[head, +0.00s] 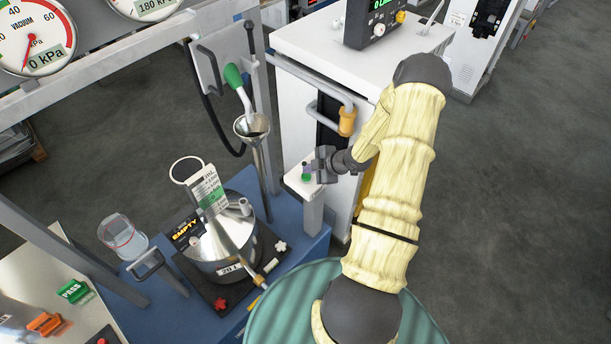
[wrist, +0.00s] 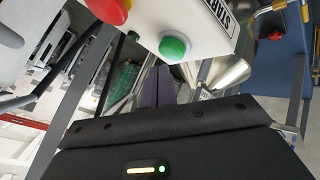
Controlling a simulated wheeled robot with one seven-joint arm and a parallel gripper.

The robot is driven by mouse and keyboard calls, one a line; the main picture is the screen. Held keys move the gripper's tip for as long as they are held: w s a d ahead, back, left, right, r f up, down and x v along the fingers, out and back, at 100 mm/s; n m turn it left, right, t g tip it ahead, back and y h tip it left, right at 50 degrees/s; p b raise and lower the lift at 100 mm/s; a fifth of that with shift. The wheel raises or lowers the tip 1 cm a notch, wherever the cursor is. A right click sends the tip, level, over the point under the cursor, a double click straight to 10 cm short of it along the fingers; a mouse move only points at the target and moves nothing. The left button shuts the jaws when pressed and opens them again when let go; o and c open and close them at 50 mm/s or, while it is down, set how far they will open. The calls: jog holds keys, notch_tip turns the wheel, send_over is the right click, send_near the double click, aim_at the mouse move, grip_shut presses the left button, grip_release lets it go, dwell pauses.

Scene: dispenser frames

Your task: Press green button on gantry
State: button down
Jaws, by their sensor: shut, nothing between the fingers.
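The green button (head: 305,178) sits on a white control box (head: 293,185) on a post at the blue platform's right side. In the wrist view the green button (wrist: 173,47) is a domed cap on the white box (wrist: 205,35), beside a START label. My gripper (head: 307,166) is right at the box, its fingertips just behind the green button in the head view. In the wrist view its purple-grey fingers (wrist: 156,75) are together and empty, with tips just below the button. I cannot tell whether they touch the button or the box.
A red button (wrist: 108,10) is on the same box. A metal funnel (head: 252,127) and a steel vessel (head: 222,245) marked EMPTY stand left of the box. A white cabinet (head: 290,110) with a grey handle is behind my gripper. The dark floor at right is clear.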

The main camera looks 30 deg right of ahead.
aim_at(309, 177)
dwell(0.3)
jog(key=shift+f+b, duration=0.4)
jog(key=shift+f+b, duration=0.45)
jog(key=shift+f, duration=0.05)
dwell(0.7)
jog(key=shift+r, duration=0.15)
jog(key=shift+r+p, duration=0.7)
jog(key=shift+r, duration=0.05)
jog(key=shift+r+p, duration=1.95)
jog(key=shift+r, duration=0.65)
